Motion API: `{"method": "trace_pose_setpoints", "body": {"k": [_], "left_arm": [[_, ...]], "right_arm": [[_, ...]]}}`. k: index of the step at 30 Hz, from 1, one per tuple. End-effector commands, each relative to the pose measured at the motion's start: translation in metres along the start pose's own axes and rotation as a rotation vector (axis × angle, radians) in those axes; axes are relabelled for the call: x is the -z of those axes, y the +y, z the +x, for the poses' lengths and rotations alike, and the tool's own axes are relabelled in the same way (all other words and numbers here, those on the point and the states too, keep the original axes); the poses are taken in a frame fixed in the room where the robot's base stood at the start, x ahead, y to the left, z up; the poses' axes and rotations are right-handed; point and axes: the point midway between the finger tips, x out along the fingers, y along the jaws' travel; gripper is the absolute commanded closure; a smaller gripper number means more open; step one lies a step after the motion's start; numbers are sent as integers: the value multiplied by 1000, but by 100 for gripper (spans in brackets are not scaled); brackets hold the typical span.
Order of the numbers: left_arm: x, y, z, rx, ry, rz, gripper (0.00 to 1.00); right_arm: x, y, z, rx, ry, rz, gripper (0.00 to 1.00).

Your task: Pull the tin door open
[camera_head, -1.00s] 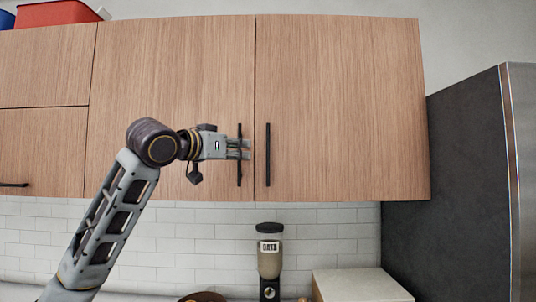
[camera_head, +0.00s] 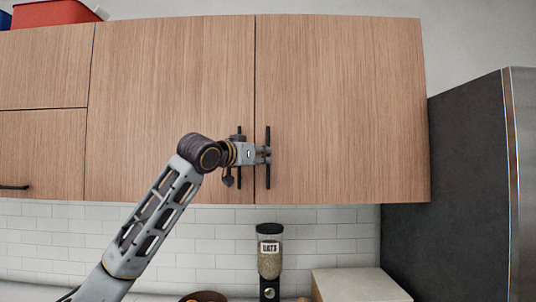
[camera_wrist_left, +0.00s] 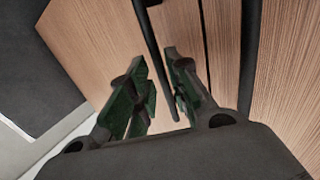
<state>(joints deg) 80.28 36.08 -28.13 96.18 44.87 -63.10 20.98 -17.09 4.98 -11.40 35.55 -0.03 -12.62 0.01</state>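Two tall wood-grain cabinet doors stand side by side and shut, a left door (camera_head: 170,100) and a right door (camera_head: 340,110). No tin shows, and no label tells which is the tin door. The right door has a vertical black handle (camera_head: 268,180); the left door has a similar handle (camera_head: 239,132). My left gripper (camera_head: 267,155) is at the right door's handle, in front of the left one. In the left wrist view its fingers (camera_wrist_left: 158,90) are apart, with the right door's handle (camera_wrist_left: 150,38) running between them; contact is unclear. My right gripper is out of view.
A dark fridge side (camera_head: 465,190) stands to the right of the cabinet. Below are an oats dispenser (camera_head: 269,258), a pale box-like block (camera_head: 360,285) and a brown bowl (camera_head: 205,297). A red container (camera_head: 55,13) sits on top at left.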

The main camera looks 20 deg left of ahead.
Motion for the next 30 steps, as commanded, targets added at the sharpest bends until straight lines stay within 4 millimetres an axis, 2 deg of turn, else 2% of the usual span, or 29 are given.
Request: {"method": "trace_pose_setpoints", "body": {"k": [3, 8, 22, 27, 30], "left_arm": [[2, 1, 15, -2, -1, -2, 81], [1, 0, 28, 0, 0, -1, 81], [0, 0, 36, -1, 0, 0, 81], [0, 0, 36, -1, 0, 0, 100], [0, 0, 36, -1, 0, 0, 100]], "right_arm": [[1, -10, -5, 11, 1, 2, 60], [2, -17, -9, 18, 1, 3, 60], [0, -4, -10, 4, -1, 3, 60], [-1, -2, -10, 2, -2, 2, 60], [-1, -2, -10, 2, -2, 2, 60]]}}
